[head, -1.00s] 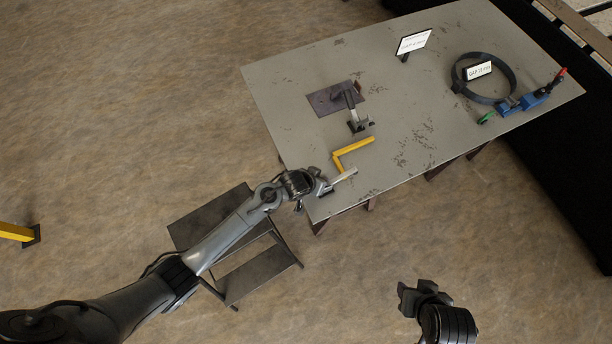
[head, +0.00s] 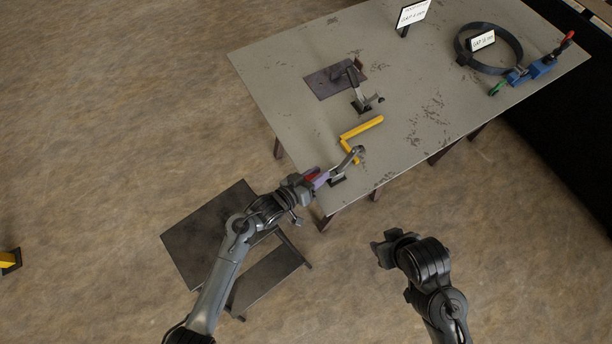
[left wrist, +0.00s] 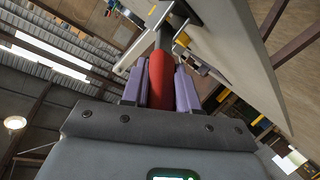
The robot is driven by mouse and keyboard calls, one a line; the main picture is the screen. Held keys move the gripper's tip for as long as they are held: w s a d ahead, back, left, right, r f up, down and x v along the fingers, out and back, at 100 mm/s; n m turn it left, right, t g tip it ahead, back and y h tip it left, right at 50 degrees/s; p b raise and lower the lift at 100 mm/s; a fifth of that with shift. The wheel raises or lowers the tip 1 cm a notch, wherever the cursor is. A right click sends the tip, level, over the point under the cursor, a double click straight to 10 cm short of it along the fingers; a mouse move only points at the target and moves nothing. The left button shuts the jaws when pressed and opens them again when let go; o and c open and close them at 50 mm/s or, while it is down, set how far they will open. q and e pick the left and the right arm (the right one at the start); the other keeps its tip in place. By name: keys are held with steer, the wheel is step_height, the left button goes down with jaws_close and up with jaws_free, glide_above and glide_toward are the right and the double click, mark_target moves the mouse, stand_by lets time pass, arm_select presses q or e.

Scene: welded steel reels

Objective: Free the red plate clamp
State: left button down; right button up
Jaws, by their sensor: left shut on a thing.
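The red plate clamp is at the near corner of the table. Its grey metal arm (head: 346,162) slants up and its dark foot (head: 337,182) lies at the table edge. Its red handle (head: 312,175) is partly hidden by my left gripper (head: 318,179). In the left wrist view, the purple fingers of my left gripper (left wrist: 160,88) are shut on both sides of the red handle (left wrist: 160,75). Whether the clamp still grips the table edge I cannot tell. My right gripper (head: 382,250) is off the table, in front of it, with its fingers unclear.
A yellow angled bar (head: 362,129) lies close behind the clamp. A dark plate (head: 325,84) with another grey clamp (head: 359,100) stands farther back. A steel ring (head: 518,42) and a blue tool (head: 541,68) lie at right. A dark step stand (head: 205,235) is below my left arm.

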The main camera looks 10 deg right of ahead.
arm_select(q)
steer(key=shift+f, duration=0.1)
stand_by(0.4)
steer(key=c, duration=0.9)
jaws_free()
steer(key=shift+s+a, duration=0.1)
steer(key=v, duration=1)
steer(key=shift+s+a+p, duration=0.2)
steer(key=shift+a+p, duration=0.1)
steer(key=shift+p, duration=0.05)
